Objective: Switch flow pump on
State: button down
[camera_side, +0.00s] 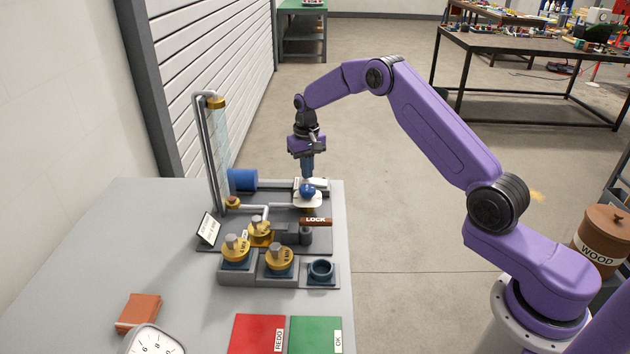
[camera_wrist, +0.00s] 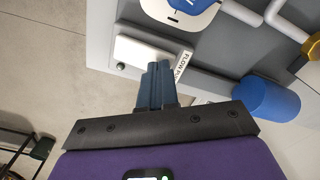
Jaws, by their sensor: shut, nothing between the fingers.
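The white block labelled "FLOW PU…" (camera_wrist: 140,50) lies on the grey skid plate in the wrist view; the rest of its label is covered. In the side view the white block (camera_side: 319,183) is partly hidden behind a blue ball-shaped part. My gripper (camera_side: 307,178) points down just above the block, with blue-grey fingers together and nothing between them. In the wrist view my fingertips (camera_wrist: 159,66) overlap the block's lower edge. I cannot tell whether they touch it. No on or off position of a switch is readable.
The blue ball-shaped part (camera_side: 308,191) on a white base is close in front of my fingers. A "LOCK" bar (camera_side: 316,222) and yellow-topped parts (camera_side: 279,257) are nearer the camera.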

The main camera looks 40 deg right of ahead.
jog(key=shift+f, duration=0.55)
dwell(0.4)
jog(key=shift+r, duration=3.55)
jog(key=s+a+r+n, duration=0.4)
jog(key=s+a, duration=0.4)
jog(key=s, duration=0.2)
jog(key=s+a+r+n, duration=0.45)
jog(key=s+a, duration=0.35)
jog(key=s, duration=0.2)
jog(key=s+d+n, duration=0.3)
jog(key=s, duration=1)
jog(key=s+d+n, duration=0.2)
jog(key=s+n, duration=0.2)
jog(key=s, duration=0.9)
jog(key=shift+s+d+f, duration=0.3)
jog(key=shift+d+f, duration=0.1)
jog(key=shift+f, duration=0.05)
